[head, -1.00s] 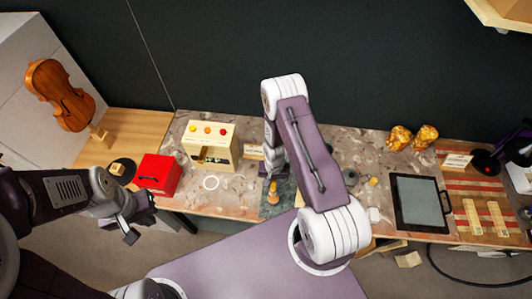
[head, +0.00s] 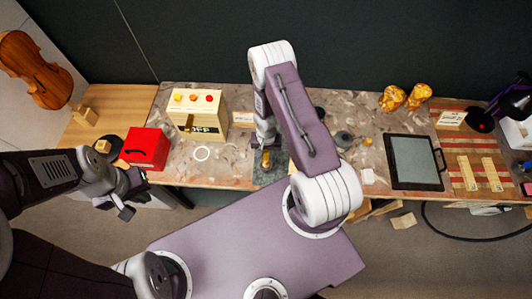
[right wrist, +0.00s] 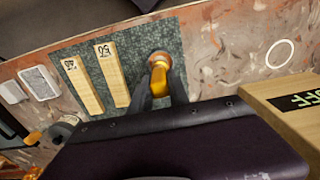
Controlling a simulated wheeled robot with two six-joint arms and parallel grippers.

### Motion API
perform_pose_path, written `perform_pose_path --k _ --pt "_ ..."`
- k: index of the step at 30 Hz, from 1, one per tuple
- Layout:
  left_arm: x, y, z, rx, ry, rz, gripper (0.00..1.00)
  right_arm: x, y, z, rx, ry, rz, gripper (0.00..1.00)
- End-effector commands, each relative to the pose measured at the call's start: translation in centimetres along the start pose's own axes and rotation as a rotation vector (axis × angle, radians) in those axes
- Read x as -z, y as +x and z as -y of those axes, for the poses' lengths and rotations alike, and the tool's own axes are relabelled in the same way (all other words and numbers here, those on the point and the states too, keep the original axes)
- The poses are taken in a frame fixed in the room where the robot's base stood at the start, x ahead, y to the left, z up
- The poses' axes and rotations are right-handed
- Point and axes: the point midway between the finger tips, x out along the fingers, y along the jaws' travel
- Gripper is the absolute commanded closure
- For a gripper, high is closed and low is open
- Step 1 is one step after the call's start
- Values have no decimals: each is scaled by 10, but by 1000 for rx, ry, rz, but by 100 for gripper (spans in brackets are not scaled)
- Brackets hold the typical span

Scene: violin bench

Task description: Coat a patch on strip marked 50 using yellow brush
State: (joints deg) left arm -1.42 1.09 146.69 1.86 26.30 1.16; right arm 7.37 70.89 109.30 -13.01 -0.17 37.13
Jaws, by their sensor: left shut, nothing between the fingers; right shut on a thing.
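My right gripper (right wrist: 161,92) is shut on the yellow brush (right wrist: 158,77), which stands over the green speckled mat (right wrist: 198,55). Its bristles are hidden, so I cannot tell whether it touches the mat. In the right wrist view, the strip marked 50 (right wrist: 114,82) lies on the mat just left of the brush. A second pale strip (right wrist: 84,90) lies further left; its mark is hard to read. In the head view the brush (head: 266,160) shows below my right arm, on the mat (head: 268,174). My left gripper (head: 122,203) is shut and empty, off the bench's front edge.
A cream box (head: 196,115) with coloured knobs and an OFF sign stands left of the mat, with a white ring (head: 201,153) before it. A red box (head: 146,148) is further left. A grey jar (right wrist: 64,126) and a framed grey panel (head: 413,162) are to the mat's right in the head view.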

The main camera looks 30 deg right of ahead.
Motion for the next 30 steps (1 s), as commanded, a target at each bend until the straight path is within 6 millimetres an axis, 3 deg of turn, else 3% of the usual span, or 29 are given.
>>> perform_pose_path --k 30 --pt "0 4 0 0 0 -1 100 0 4 0 0 0 0 100"
